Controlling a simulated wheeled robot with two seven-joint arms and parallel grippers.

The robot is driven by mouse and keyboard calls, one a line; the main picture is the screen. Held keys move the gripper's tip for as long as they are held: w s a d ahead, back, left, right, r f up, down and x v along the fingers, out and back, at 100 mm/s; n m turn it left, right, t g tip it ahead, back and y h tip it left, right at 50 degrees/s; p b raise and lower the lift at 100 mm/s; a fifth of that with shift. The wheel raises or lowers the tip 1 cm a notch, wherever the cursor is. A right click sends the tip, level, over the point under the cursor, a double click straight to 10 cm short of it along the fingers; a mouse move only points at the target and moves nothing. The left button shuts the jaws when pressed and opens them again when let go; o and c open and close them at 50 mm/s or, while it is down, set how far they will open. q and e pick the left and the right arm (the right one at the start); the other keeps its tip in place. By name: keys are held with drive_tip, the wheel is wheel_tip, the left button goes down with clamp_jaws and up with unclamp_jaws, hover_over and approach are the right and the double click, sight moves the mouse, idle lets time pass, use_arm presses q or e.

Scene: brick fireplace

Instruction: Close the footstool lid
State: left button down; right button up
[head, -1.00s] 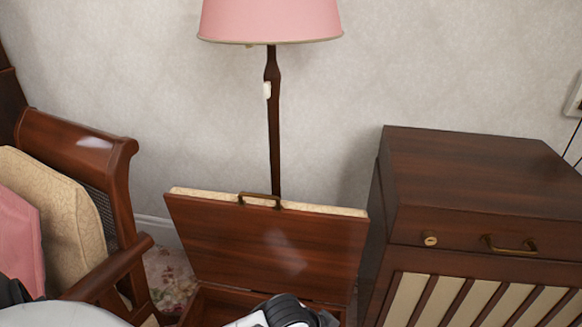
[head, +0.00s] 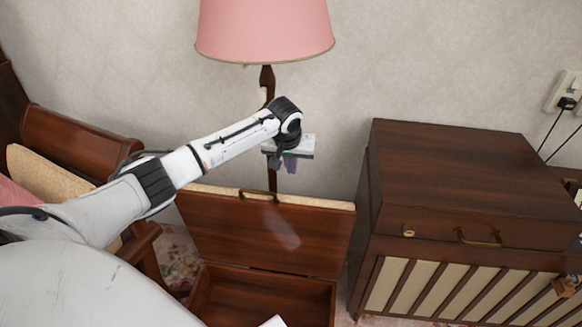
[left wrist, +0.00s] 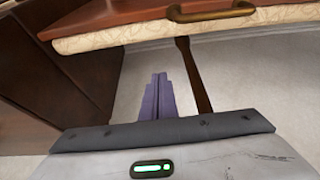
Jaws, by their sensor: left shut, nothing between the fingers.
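The footstool's lid (head: 235,232) stands open, leaning back, with its brown wooden underside facing me. A handle (head: 258,196) sits on its top edge, beside the cream padding. The open footstool box (head: 262,292) is below it. My left gripper (head: 290,164) is shut and empty, pointing down just above and behind the lid's top edge, apart from it in the head view. In the left wrist view its purple fingers (left wrist: 158,97) show together, and the padded edge (left wrist: 130,36) and handle (left wrist: 210,13) are at the top. My right gripper is not in view.
A floor lamp with a pink shade (head: 265,30) stands behind the lid, its pole (left wrist: 194,75) close to my left gripper. A wooden cabinet (head: 460,185) is close on the right. A wooden armchair (head: 80,140) is on the left, partly behind my arm.

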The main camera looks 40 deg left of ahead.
use_arm(q)
drive_tip(key=f, duration=0.2)
drive_tip(key=s+f, duration=0.1)
drive_tip(key=f, duration=0.2)
drive_tip(key=shift+s+d+f+p, duration=0.15)
drive_tip(key=shift+d+f+p, duration=0.25)
drive_tip(key=shift+d, duration=0.1)
idle(0.3)
